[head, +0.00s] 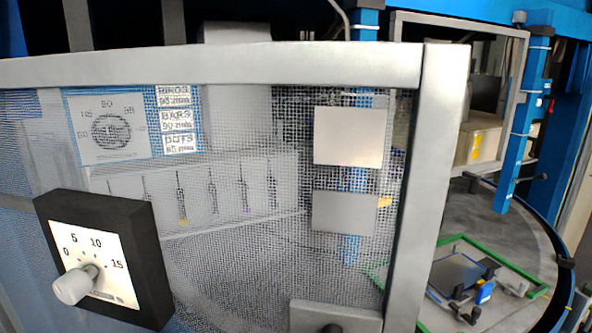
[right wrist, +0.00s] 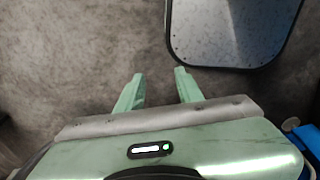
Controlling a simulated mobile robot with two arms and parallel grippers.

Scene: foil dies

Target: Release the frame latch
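A grey-framed wire mesh guard (head: 415,180) fills most of the head view. A grey plate with a dark round knob (head: 335,315) sits at its bottom edge, cut off by the picture. I cannot tell whether this is the frame latch. Beyond the guard at the right, a green rectangular frame (head: 525,272) lies on a grey round table, with a black and blue clamp-like part (head: 484,285) inside it. My right gripper (right wrist: 159,74) shows in the right wrist view, its two green fingers apart and empty over a grey surface. My left gripper is in neither view.
A black dial box (head: 105,258) with a pale knob stands at the front left. Hanging tools and labels show behind the mesh. A blue post (head: 522,120) rises at the right.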

